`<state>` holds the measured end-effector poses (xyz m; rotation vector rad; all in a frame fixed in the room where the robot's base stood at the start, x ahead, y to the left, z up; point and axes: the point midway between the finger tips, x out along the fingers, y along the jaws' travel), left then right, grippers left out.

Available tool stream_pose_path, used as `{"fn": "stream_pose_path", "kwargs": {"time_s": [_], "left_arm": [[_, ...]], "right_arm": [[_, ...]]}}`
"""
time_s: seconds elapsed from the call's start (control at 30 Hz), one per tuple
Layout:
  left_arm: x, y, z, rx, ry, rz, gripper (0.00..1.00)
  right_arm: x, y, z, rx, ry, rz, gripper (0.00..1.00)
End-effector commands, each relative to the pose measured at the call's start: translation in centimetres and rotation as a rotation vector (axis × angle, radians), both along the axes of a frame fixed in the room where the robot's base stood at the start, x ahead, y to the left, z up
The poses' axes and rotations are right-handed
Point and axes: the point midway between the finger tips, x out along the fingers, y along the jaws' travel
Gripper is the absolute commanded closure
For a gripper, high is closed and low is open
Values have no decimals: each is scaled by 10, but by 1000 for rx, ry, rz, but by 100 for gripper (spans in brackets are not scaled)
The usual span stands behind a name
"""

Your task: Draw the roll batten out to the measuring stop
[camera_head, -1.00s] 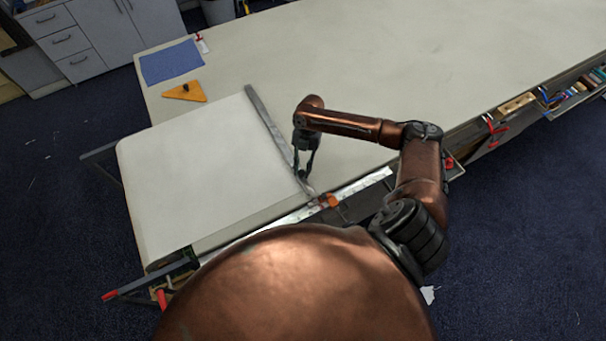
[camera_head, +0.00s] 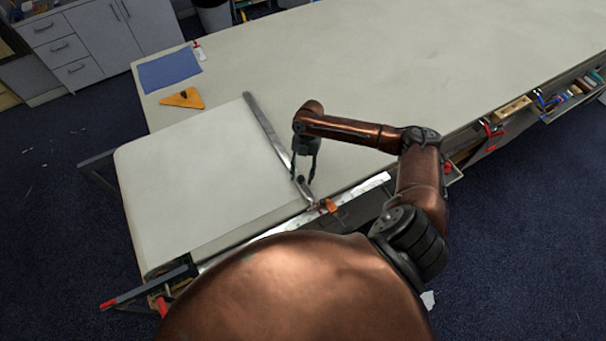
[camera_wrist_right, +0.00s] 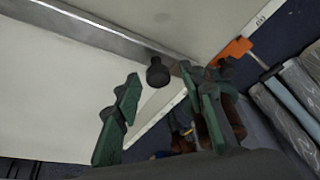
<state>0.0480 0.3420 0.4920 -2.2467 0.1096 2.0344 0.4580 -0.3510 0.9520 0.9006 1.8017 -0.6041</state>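The roll batten (camera_head: 272,133) is a long grey metal bar across the leading edge of the white cloth (camera_head: 195,180). It also shows in the wrist view (camera_wrist_right: 95,32). A dark round knob (camera_wrist_right: 157,74) stands near its front end. The measuring stop seems to be the orange piece (camera_head: 328,205) on the white scale along the front table edge; it also shows in the wrist view (camera_wrist_right: 236,50). The batten's near end lies just left of it. My right gripper (camera_head: 304,181) is open above the batten's near end, its fingertips (camera_wrist_right: 160,80) on either side of the knob with gaps. My left gripper is out of view.
The pale tabletop (camera_head: 370,85) right of the batten is clear. A blue sheet (camera_head: 170,70) and an orange triangle (camera_head: 182,98) lie at the far left. Trays with tools (camera_head: 570,95) hang along the table's front edge at right.

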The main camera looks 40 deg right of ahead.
Motion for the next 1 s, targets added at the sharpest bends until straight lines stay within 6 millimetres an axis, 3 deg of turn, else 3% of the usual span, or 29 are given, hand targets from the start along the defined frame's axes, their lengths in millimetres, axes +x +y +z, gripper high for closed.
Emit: {"fn": "stream_pose_path", "kwargs": {"time_s": [0.17, 0.6, 0.8, 1.0], "left_arm": [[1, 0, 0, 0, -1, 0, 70], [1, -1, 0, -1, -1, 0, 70], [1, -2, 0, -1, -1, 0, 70], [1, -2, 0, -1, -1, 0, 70]], "right_arm": [[5, -6, 15, -1, -2, 0, 63], [24, -32, 93, -1, -2, -1, 63], [27, -37, 109, -1, 0, -1, 63], [28, -37, 111, -1, 1, -1, 63]]}}
